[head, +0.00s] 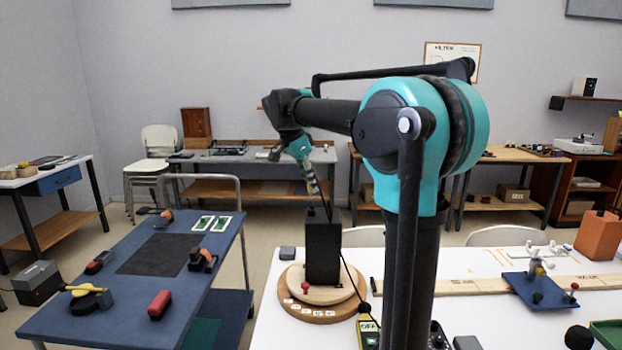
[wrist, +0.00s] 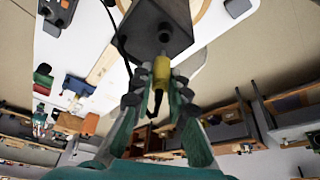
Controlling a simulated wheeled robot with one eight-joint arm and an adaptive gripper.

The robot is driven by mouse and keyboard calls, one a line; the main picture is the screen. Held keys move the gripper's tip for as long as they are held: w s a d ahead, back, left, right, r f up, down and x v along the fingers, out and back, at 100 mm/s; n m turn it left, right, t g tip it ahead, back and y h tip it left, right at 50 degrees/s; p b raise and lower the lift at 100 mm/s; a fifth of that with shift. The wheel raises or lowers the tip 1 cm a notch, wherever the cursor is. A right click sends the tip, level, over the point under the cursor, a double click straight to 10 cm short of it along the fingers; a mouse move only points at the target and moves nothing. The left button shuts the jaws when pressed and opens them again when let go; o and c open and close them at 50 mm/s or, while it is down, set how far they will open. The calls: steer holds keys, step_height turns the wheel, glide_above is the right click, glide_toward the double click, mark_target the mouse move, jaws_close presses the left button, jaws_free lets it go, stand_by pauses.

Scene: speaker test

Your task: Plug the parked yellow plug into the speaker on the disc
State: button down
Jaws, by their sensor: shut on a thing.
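The speaker (head: 323,247) is a black upright box on a round wooden disc (head: 295,284) on the white table. In the wrist view the speaker (wrist: 146,32) fills the top middle, with a dark round socket on the face toward me. My gripper (head: 313,187) is above the speaker in the head view. In the wrist view my gripper (wrist: 160,82) is shut on the yellow plug (wrist: 162,70). The plug's front end points at the speaker, close to the socket; whether they touch I cannot tell. A dark cable trails from the plug.
A yellow tester (head: 368,332) marked OFF stands right of the disc. A wooden strip (head: 450,286) and a blue board (head: 533,290) lie further right. A blue cart (head: 200,305) with several small items stands to the left.

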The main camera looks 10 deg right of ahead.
mark_target(308, 191)
steer(key=shift+f, duration=1.95)
steer(key=shift+f, duration=0.6)
steer(key=c, duration=1.4)
jaws_free()
